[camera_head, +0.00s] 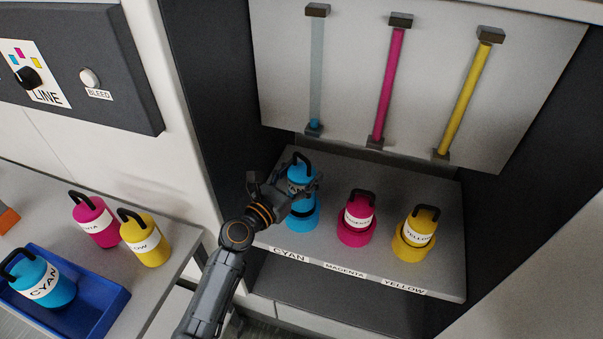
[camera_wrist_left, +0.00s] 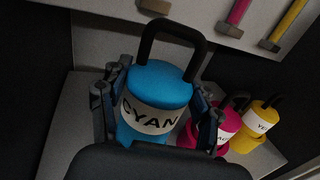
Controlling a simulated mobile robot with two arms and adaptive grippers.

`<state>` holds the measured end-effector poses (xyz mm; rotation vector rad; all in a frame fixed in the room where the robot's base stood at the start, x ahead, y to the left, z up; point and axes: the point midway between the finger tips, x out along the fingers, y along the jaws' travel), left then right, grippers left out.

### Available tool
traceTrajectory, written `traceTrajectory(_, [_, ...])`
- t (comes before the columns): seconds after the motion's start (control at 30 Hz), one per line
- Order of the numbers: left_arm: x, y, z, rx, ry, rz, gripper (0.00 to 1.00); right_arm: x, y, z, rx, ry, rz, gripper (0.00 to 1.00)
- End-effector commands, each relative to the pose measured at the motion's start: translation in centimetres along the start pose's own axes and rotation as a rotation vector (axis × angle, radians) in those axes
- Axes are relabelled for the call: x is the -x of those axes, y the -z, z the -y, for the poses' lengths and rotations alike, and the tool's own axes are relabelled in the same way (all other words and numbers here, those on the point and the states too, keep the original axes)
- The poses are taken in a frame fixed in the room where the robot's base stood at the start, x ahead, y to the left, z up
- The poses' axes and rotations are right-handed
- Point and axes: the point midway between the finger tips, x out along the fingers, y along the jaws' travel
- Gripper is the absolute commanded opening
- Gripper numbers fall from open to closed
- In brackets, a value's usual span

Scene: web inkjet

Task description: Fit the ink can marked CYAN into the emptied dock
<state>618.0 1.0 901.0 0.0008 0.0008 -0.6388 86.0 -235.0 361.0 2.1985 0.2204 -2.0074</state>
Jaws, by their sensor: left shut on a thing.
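A blue ink can marked CYAN (camera_wrist_left: 158,84) with a black handle is between the fingers of my left gripper (camera_head: 285,187), which is shut on it. In the head view this can (camera_head: 301,172) is upright at the CYAN dock (camera_head: 301,218), a blue ring on the shelf. The gripper hides part of the can and dock, so I cannot tell whether the can is fully seated. Another blue can marked CYAN (camera_head: 45,284) lies tilted in a blue tray (camera_head: 98,325) at the lower left. My right gripper is not in view.
A magenta can (camera_head: 357,220) and a yellow can (camera_head: 418,228) stand in docks to the right on the shelf (camera_head: 440,278). Spare magenta (camera_head: 93,221) and yellow (camera_head: 146,241) cans stand on the left table. Ink tubes hang on the panel above; the cyan tube (camera_head: 317,70) looks mostly empty.

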Motion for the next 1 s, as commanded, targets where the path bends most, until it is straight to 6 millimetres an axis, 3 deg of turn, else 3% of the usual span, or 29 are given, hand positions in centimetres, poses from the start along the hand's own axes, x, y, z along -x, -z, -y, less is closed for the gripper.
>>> traceTrajectory(0.37, [0.0,-0.1,0.0,-0.001,0.0,0.003,0.12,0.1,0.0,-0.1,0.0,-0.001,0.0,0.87])
traceTrajectory(1.0, [0.0,1.4,0.0,0.001,0.0,0.003,0.12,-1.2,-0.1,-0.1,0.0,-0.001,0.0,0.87])
